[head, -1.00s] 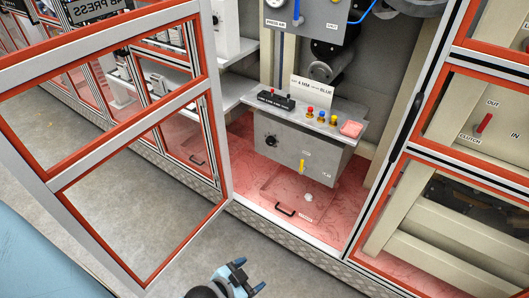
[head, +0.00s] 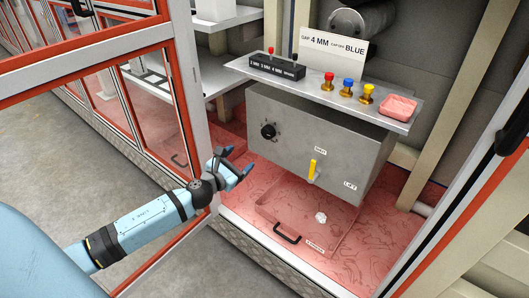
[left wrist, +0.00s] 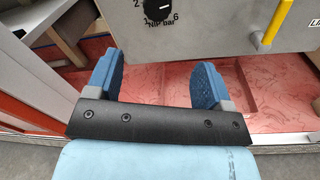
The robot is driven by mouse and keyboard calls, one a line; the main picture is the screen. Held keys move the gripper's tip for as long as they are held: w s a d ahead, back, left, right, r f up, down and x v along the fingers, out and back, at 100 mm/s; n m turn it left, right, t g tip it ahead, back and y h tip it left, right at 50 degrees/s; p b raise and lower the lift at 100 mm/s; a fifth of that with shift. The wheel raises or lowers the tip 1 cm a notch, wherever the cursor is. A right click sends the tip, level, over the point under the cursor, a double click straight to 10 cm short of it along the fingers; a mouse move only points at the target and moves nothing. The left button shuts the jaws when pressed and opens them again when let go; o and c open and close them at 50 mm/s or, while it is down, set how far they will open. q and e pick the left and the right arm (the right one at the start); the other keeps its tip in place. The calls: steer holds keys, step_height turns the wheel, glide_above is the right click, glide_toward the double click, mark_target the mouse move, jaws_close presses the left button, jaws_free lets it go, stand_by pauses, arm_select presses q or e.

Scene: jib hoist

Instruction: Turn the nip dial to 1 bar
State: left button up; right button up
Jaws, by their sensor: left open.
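The nip dial (head: 268,131) is a black knob on the left part of a grey panel (head: 330,150) under a shelf. In the left wrist view the dial (left wrist: 157,9) is cut by the top edge, with "2", "1", "6" and "NIP bar" printed around it. I cannot tell which number it points to. My left gripper (head: 238,163) is open and empty, in front of the panel, below and left of the dial and apart from it. In the left wrist view its blue fingers (left wrist: 156,70) are spread below the dial. My right gripper is not in view.
A yellow lever (head: 314,171) sits right of the dial, low on the panel. The shelf (head: 310,88) above holds coloured knobs, a black block and a pink tray (head: 398,107). An open red-framed door (head: 192,110) stands at the left, close to my left arm.

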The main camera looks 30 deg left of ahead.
mark_target(266, 134)
arm_select(q)
steer(key=shift+m, duration=0.5)
steer(key=w+b, duration=0.1)
steer(key=w, duration=1.1)
steer(key=shift+w+b, duration=0.4)
steer(key=shift+w, duration=0.7)
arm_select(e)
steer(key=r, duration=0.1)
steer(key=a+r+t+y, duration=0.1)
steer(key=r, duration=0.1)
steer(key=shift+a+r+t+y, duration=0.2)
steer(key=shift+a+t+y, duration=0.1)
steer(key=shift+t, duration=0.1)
arm_select(q)
steer(key=shift+c, duration=0.2)
steer(key=c, duration=0.9)
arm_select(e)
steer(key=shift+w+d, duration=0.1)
